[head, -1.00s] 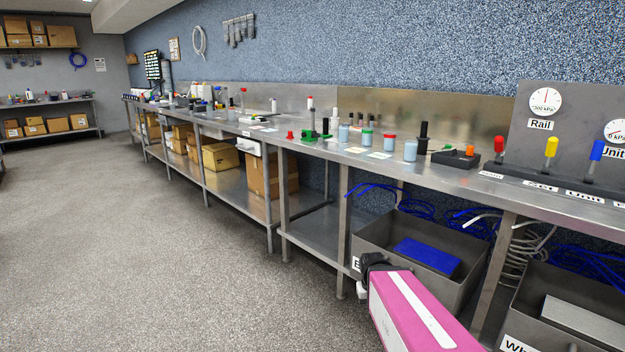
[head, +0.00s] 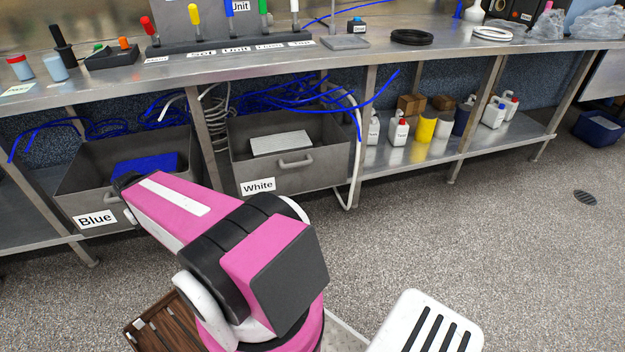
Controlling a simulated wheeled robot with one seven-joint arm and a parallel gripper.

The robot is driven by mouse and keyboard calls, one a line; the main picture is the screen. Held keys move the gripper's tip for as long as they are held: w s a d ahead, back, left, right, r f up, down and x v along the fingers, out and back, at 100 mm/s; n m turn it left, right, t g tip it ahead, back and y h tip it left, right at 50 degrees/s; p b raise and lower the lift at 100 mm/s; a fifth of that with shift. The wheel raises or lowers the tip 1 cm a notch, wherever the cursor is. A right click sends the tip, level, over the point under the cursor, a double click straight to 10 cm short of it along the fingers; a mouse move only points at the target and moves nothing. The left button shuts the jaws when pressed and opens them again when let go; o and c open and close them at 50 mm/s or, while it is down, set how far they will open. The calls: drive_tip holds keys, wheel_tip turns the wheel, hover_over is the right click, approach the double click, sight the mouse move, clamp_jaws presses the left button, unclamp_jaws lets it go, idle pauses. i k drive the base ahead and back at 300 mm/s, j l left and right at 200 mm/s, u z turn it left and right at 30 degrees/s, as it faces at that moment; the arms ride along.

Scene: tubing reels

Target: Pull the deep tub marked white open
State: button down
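The deep tub marked White (head: 318,172) is a grey metal tub under the workbench, near the middle of the head view. Its White label (head: 257,187) is at the lower left of its front, and a bar handle (head: 295,161) is on the front face. A pale grey block (head: 281,144) shows inside it. Blue tubing hangs over its back and right side. My pink arm reaches toward the tub marked Blue, left of the White tub. My gripper is not visible; the arm's far end is near the Blue tub's front.
The Blue tub (head: 82,190) stands to the left with a blue block (head: 145,166) in it. A bench leg (head: 207,135) stands between the tubs. A white tube (head: 352,185) hangs at the White tub's right. Bottles (head: 398,131) stand on the shelf further right. The floor (head: 450,220) at right is clear.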

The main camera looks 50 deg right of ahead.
sight(326, 165)
drive_tip(key=z, duration=1.7)
drive_tip(key=k+l+z, duration=0.15)
drive_tip(key=z, duration=0.15)
drive_tip(key=k+l+z, duration=0.25)
drive_tip(key=i+j, duration=0.05)
